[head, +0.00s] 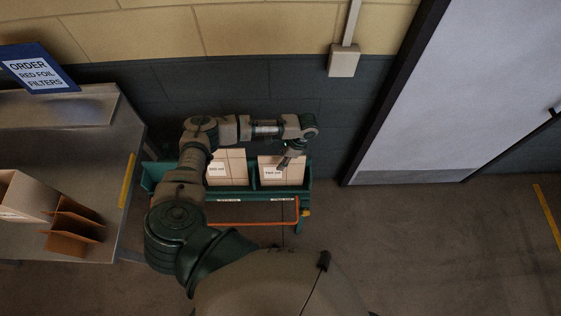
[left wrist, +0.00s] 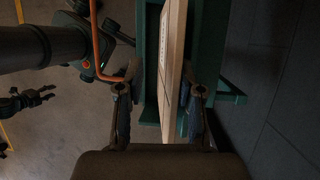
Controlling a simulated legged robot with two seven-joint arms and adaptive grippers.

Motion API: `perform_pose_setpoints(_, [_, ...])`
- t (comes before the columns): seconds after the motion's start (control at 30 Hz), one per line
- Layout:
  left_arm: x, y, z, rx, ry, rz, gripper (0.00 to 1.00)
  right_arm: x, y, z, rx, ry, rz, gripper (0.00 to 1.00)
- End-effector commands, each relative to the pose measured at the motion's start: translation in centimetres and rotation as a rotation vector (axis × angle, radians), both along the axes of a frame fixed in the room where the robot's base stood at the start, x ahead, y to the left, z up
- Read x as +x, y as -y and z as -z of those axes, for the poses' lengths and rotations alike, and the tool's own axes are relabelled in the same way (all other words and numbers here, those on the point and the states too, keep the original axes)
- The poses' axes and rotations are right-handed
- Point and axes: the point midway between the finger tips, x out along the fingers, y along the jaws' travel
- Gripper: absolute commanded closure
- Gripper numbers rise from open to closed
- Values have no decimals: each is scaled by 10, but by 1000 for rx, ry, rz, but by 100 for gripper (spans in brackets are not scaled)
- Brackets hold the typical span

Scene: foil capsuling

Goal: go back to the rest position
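My left arm reaches over a green cart (head: 240,195). Its gripper (head: 287,160) points down at the right-hand carton (head: 270,179), whose label seems to read 750 ml. In the left wrist view the two fingers of my left gripper (left wrist: 158,92) stand well apart. A pale carton panel (left wrist: 172,65) shows between and beyond them, nearer the right finger; I cannot tell whether it touches. A dark gripper, apparently my right one (left wrist: 30,100), shows small at the left edge of the left wrist view.
A second carton (head: 227,171) stands in the cart's left bay. An orange handle (head: 255,223) runs along its front. The floor at right (head: 420,240) is clear.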

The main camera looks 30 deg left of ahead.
Motion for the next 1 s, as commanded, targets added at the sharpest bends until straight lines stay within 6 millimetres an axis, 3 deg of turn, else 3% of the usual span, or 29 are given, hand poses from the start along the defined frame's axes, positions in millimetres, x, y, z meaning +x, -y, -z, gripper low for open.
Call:
perform_pose_setpoints(0.3, [22, 19, -64, -3, 3, 1, 63, 0, -2, 0, 2, 0, 0, 60])
perform_pose_setpoints(0.5, [30, 26, -91, -2, 1, 0, 63, 0, -2, 0, 3, -1, 0, 60])
perform_pose_setpoints(1.0, [31, 28, -97, -1, 0, 0, 63, 2, -3, 0, 3, 0, 1, 60])
